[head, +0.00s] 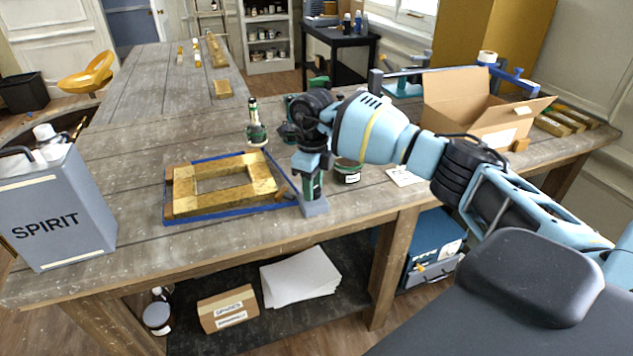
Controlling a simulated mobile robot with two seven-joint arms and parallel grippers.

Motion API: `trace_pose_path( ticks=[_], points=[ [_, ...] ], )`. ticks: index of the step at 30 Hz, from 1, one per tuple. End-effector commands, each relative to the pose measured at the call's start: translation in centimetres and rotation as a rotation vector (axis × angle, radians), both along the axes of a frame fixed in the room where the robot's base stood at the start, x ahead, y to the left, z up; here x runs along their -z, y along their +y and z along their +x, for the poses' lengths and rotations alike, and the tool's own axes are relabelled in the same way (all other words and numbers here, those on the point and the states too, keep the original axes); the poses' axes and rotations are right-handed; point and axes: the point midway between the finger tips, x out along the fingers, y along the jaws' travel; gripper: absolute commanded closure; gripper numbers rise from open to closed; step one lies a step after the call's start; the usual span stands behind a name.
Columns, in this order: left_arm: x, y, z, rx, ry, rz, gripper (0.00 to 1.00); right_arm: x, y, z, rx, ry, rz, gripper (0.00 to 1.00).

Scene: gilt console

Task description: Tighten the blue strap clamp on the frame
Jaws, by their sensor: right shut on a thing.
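A gilt frame (215,200) lies flat on the workbench, left of centre, with a bare opening in its middle. A blue strap clamp (230,214) runs around its outer edges. The strap stretches from the frame's right side toward my right gripper (313,195). That gripper points down just right of the frame's near right corner, low over the bench. It is shut on the strap clamp's end, and its fingers mostly hide what they grip. My left gripper is not in view.
A grey SPIRIT can (58,215) stands at the bench's left front. A green bottle (255,125) stands behind the frame, and a small tin (347,172) stands right of my gripper. An open cardboard box (480,115) sits farther right. The left back bench is largely clear.

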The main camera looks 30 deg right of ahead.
Motion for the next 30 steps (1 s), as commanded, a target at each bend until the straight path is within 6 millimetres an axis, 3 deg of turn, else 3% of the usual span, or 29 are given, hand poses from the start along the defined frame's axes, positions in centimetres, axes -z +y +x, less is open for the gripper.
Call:
trace_pose_path(
  ticks=[12,30],
  points=[
    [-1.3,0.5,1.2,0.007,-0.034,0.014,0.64,0.0,0.1,0.0,0.266,0.0,0.001,0.86],
    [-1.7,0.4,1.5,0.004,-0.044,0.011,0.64,0.3,0.1,-0.1,0.341,0.004,0.0,0.86]
  ],
)
